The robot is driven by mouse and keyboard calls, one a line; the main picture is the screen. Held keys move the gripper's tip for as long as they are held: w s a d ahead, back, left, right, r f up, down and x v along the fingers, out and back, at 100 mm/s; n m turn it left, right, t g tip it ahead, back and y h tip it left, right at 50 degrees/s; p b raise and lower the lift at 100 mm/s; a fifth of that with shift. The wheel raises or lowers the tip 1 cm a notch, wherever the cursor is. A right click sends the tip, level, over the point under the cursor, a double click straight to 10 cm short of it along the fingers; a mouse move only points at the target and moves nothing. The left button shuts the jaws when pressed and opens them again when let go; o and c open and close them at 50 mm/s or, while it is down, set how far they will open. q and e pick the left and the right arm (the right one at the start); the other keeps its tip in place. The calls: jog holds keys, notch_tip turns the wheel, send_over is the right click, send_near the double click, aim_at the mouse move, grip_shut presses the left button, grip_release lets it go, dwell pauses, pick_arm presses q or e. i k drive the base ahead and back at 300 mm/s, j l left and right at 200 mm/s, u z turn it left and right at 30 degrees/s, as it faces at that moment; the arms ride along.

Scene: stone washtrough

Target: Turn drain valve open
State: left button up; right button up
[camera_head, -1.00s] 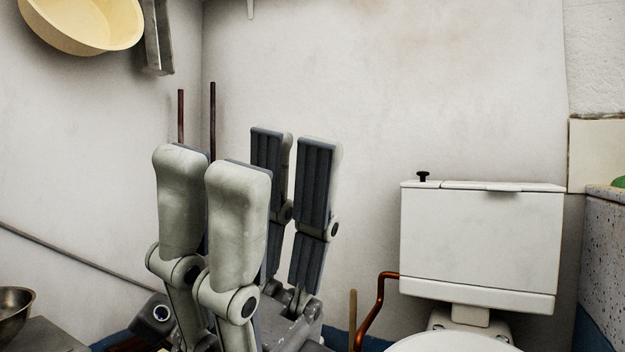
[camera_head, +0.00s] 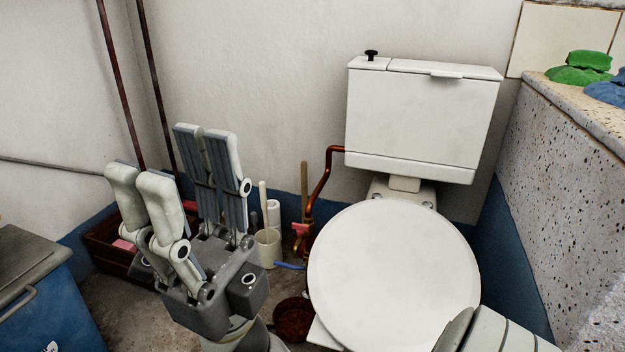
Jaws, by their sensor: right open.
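I cannot make out a drain valve for certain. A small reddish fitting (camera_head: 300,229) sits low by the copper pipe (camera_head: 323,175), left of the toilet; I cannot tell whether it is a valve. My right gripper (camera_head: 170,160) stands upright at the left centre, fingers pointing up and spread apart, with nothing between them. It is in front of the back corner and hides part of the floor there. My left gripper does not show.
A white toilet lid (camera_head: 395,275) and cistern (camera_head: 425,115) fill the centre right. A speckled stone wall (camera_head: 575,190) bears green (camera_head: 580,68) and blue cloth-like lumps. A brown crate (camera_head: 105,250), a cream cup (camera_head: 268,247) and a blue box (camera_head: 45,310) stand low at left.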

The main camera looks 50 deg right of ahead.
aim_at(299, 228)
jog(key=z, duration=1.6)
